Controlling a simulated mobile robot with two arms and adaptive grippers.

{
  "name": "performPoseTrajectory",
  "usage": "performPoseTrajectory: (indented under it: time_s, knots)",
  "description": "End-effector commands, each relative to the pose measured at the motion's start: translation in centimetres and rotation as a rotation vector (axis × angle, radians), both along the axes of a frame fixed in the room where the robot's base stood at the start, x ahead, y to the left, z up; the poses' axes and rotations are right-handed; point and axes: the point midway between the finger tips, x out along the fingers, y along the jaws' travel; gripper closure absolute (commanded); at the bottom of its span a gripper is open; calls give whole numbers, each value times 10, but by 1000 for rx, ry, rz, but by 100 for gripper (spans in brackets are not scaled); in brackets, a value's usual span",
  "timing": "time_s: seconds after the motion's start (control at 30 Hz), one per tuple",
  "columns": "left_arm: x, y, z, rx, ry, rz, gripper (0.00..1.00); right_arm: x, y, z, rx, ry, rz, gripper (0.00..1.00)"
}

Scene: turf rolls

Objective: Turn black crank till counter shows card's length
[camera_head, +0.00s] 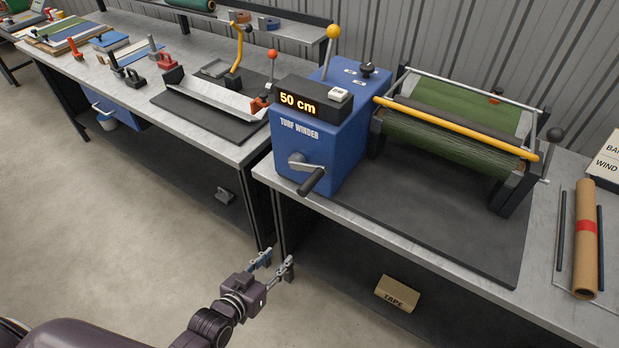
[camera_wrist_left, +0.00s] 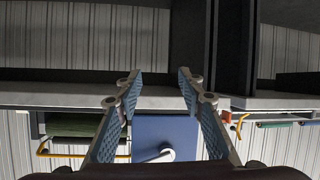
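The blue turf winder (camera_head: 296,145) stands on the grey bench; its lit counter (camera_head: 297,103) reads 50 cm. The crank on its front has a grey arm and a black handle (camera_head: 312,181) pointing down and toward me. A white card (camera_head: 607,158) at the right edge is cut off; only parts of words show and no length can be read. My left gripper (camera_head: 275,263) is open and empty in front of the bench edge, below and left of the crank, apart from it. In the left wrist view its fingers (camera_wrist_left: 158,85) are spread, with the blue winder (camera_wrist_left: 165,130) between them. My right gripper is not in view.
Green turf (camera_head: 440,135) lies on the roller frame behind a yellow bar (camera_head: 455,127). A cardboard tube (camera_head: 585,235) lies at the right. A left bench (camera_head: 135,75) holds several tools. A tape box (camera_head: 397,294) sits under the bench. The mat (camera_head: 440,225) before the rollers is clear.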

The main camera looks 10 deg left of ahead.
Motion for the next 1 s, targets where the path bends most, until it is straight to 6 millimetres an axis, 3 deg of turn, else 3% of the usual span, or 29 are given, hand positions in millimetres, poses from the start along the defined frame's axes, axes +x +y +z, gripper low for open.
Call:
performPoseTrajectory:
  time_s: [0.03, 0.1, 0.2, 0.3, 0.47, 1.0]
  knots:
    - [12, -9, 48, -33, -82, -17, 64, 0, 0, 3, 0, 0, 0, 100]
    - [21, -20, 104, -77, -177, -37, 64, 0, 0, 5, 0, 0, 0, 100]
    - [26, -33, 166, -130, -280, -63, 64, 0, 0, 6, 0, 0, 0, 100]
    - [25, -40, 205, -163, -343, -80, 64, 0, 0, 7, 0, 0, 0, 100]
    - [27, -46, 227, -184, -378, -89, 64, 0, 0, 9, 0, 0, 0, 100]
    - [93, -69, 227, -183, -377, -88, 64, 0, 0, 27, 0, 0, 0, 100]
